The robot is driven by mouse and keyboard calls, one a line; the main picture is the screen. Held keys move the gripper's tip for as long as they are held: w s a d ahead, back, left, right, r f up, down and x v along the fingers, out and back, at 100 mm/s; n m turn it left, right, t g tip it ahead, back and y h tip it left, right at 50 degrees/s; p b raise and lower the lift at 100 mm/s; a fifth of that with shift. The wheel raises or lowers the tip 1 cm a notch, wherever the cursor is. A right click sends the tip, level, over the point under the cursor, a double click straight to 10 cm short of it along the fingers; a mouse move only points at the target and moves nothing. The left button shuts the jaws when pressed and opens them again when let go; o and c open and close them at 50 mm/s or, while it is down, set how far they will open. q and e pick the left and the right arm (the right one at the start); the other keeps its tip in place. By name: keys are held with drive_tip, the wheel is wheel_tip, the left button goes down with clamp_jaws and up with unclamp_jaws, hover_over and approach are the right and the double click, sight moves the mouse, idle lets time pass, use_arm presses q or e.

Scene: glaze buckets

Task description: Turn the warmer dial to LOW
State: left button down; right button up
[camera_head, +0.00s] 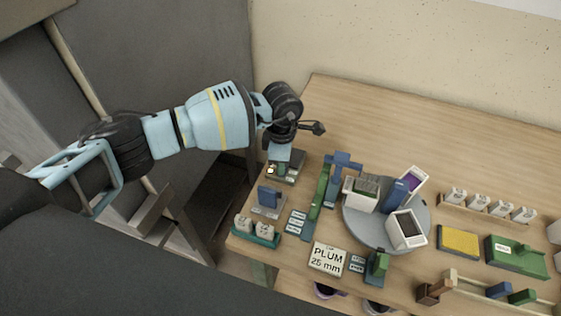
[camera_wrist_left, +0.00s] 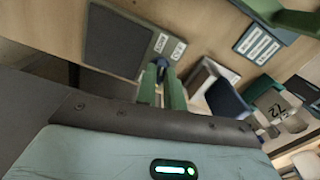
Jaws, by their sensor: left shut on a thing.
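The warmer (camera_head: 292,178) is a small grey unit at the left end of the table, with a small orange light on its front left. My left gripper (camera_head: 281,168) reaches down onto the warmer. Its green fingers (camera_wrist_left: 162,82) are shut on the dial, one on each side. The dial's pointer and setting cannot be made out. My right gripper is not in view.
A blue block on a stand (camera_head: 268,197) and a green rack with white pieces (camera_head: 255,234) stand in front of the warmer. A green and blue fixture (camera_head: 320,190) and a round grey turntable (camera_head: 375,237) are to the right. The table behind is clear.

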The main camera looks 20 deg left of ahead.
use_arm(q)
drive_tip(key=shift+r+n, duration=0.15)
drive_tip(key=shift+n, duration=0.75)
drive_tip(key=shift+n+p, duration=0.3)
drive_tip(key=shift+p, duration=0.05)
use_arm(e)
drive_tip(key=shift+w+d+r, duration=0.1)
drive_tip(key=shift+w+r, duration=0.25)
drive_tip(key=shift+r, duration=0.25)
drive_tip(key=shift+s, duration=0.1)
use_arm(q)
drive_tip(key=c, duration=1.5)
unclamp_jaws()
drive_tip(key=shift+r, duration=3.85)
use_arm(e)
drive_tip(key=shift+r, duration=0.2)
